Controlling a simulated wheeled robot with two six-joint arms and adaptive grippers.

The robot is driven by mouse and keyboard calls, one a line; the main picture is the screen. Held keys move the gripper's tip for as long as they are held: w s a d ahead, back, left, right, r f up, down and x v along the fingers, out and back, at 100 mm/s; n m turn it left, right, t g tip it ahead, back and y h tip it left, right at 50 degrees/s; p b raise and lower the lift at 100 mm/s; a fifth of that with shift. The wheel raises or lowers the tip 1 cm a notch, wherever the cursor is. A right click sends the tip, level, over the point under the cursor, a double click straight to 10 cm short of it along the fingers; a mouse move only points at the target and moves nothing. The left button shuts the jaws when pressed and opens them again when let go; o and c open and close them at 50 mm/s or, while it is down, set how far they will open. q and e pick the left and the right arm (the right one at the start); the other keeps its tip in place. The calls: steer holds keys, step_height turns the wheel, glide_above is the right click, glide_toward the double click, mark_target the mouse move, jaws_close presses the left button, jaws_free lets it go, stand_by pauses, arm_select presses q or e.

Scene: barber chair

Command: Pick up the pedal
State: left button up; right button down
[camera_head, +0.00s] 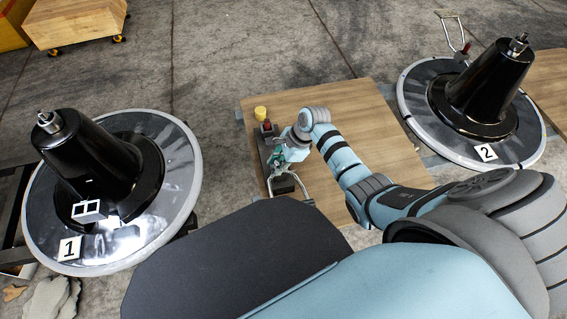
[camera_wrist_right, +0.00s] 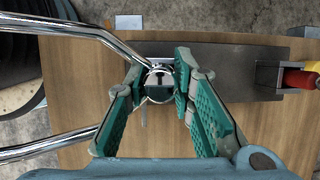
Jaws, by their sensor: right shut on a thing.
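The pedal is a bent chrome tube (camera_head: 291,181) over the wooden table, at its left edge in the head view. In the right wrist view its two chrome arms (camera_wrist_right: 60,24) run off to the left and its round hub lies between my fingers. My right gripper (camera_head: 277,160) is shut on the pedal near the hub; it also shows in the right wrist view (camera_wrist_right: 160,75), with green pads on either side. The fingers partly hide the grip, and I cannot tell whether the pedal touches the table. My left gripper is not in view.
The wooden table (camera_head: 355,115) is mostly bare. A dark grey block with a red part (camera_head: 266,126) and a yellow part (camera_head: 261,113) lies beside my right gripper. Chair base 1 (camera_head: 185,185) stands left, chair base 2 (camera_head: 415,85) right. A wooden box (camera_head: 75,20) is upper left.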

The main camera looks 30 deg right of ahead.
stand_by(0.3)
arm_select(q)
step_height(320, 180, up, 14)
steer(key=s+d+p, duration=0.1)
steer(key=d+p, duration=0.1)
steer(key=p, duration=1.2)
steer(key=shift+s+d+f+h, duration=0.15)
steer(key=shift+s+f+h, duration=0.05)
steer(key=shift+s+h, duration=0.1)
arm_select(e)
step_height(320, 180, up, 28)
steer(key=shift+r, duration=0.25)
arm_select(q)
steer(key=shift+r, duration=0.1)
arm_select(e)
steer(key=shift+r, duration=0.1)
